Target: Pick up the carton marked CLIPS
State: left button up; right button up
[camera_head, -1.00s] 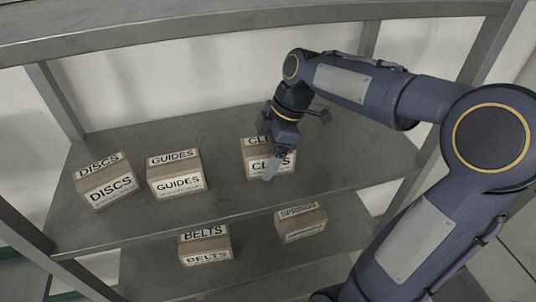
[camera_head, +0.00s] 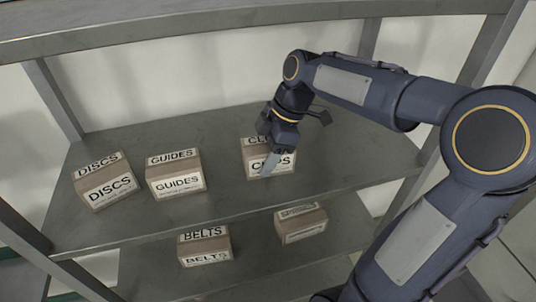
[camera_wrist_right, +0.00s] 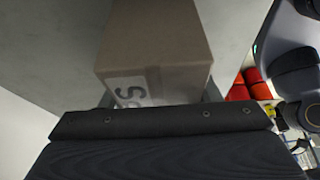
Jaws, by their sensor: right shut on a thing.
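The carton marked CLIPS (camera_head: 256,165) is a brown box with white labels on the upper shelf, right of the other cartons there. My right gripper (camera_head: 273,160) reaches down over it from the right and is shut on it, with one pale finger showing across its front label. In the right wrist view the carton (camera_wrist_right: 155,50) fills the middle beyond the dark gripper body (camera_wrist_right: 160,122), with part of its label visible. The gripper hides part of the carton's top and front. Whether the carton touches the shelf is hard to tell. My left gripper is not in view.
The cartons DISCS (camera_head: 108,188) and GUIDES (camera_head: 178,185) stand on the upper shelf (camera_head: 225,190) to the left. BELTS (camera_head: 205,250) and SPRINGS (camera_head: 303,228) stand on the lower shelf. Another shelf edge (camera_head: 200,30) runs above. Bare shelf lies right of CLIPS.

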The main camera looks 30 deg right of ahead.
jog(key=shift+c, duration=1)
jog(key=shift+r, duration=0.1)
